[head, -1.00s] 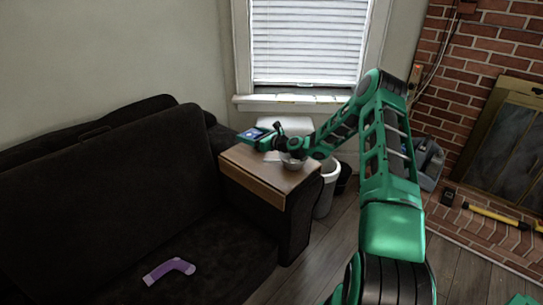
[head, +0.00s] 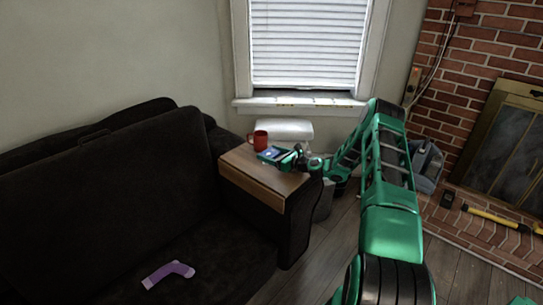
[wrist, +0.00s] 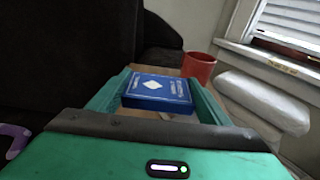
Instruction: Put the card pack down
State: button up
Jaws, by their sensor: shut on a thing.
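The card pack (wrist: 158,92) is a blue box with a white diamond mark, held between the green fingers of my gripper (wrist: 157,98) in the wrist view. In the head view, my gripper (head: 276,155) is shut on the pack (head: 271,152) over the back part of the wooden armrest top (head: 250,183). I cannot tell whether the pack touches the wood.
A red mug (head: 261,139) stands just behind the pack on the armrest top; it also shows in the wrist view (wrist: 199,67). A purple sock-like item (head: 168,274) lies on the dark sofa (head: 130,200). The front of the armrest top is clear.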

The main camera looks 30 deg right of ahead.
jog(key=shift+s+f, duration=0.1)
jog(key=shift+f, duration=0.25)
jog(key=shift+f, duration=0.15)
jog(key=o, duration=1.2)
